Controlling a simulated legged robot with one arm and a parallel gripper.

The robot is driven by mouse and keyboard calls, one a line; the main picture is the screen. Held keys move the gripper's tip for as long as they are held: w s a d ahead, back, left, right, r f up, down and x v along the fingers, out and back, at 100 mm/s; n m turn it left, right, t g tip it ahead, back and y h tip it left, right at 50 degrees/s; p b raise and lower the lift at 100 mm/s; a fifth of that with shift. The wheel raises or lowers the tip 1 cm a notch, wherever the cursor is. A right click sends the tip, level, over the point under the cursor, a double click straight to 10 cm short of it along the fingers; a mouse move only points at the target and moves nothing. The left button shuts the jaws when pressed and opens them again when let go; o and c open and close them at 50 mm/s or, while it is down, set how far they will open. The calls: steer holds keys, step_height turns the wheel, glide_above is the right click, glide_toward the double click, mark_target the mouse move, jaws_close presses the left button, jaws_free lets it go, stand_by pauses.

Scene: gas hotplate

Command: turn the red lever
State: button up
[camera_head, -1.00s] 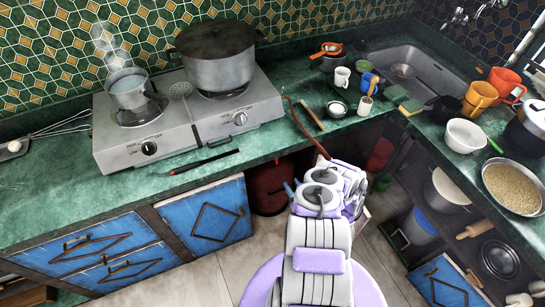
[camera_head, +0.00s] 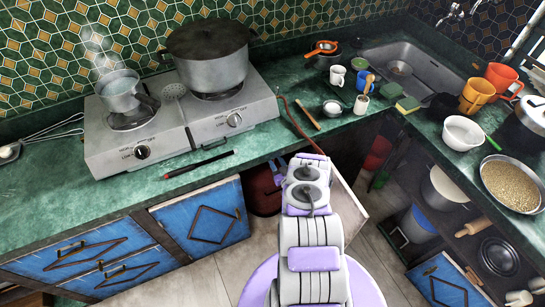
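A dark red gas cylinder (camera_head: 264,192) stands in the open space under the counter, below the hotplate. No red lever can be made out; the counter edge and my arm cover part of the cylinder. My gripper (camera_head: 279,166) is at the far end of my arm, close to the cylinder and at its upper right in the picture. It is mostly hidden, so its fingers and any contact cannot be told. The gas hotplate (camera_head: 180,133) carries a large pot (camera_head: 215,75) and a small saucepan (camera_head: 125,97).
A red-brown hose (camera_head: 297,128) runs from the hotplate over the counter edge. An open cabinet door (camera_head: 346,192) stands right of my arm. Blue drawers (camera_head: 85,248) and a blue door (camera_head: 203,213) lie left. The counter (camera_head: 60,185) has a black-handled tool (camera_head: 198,165) near its edge.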

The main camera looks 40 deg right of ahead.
steer(key=x, duration=0.3)
steer(key=shift+w+d+f, duration=0.1)
steer(key=shift+d, duration=0.2)
steer(key=shift+w+a+r, duration=0.2)
steer(key=shift+w+a, duration=0.05)
steer(key=shift+a, duration=0.2)
steer(key=shift+d+f, duration=0.15)
steer(key=shift+d, duration=0.3)
steer(key=c, duration=0.5)
steer(key=shift+c, duration=0.8)
steer(key=shift+a, duration=0.25)
jaws_close()
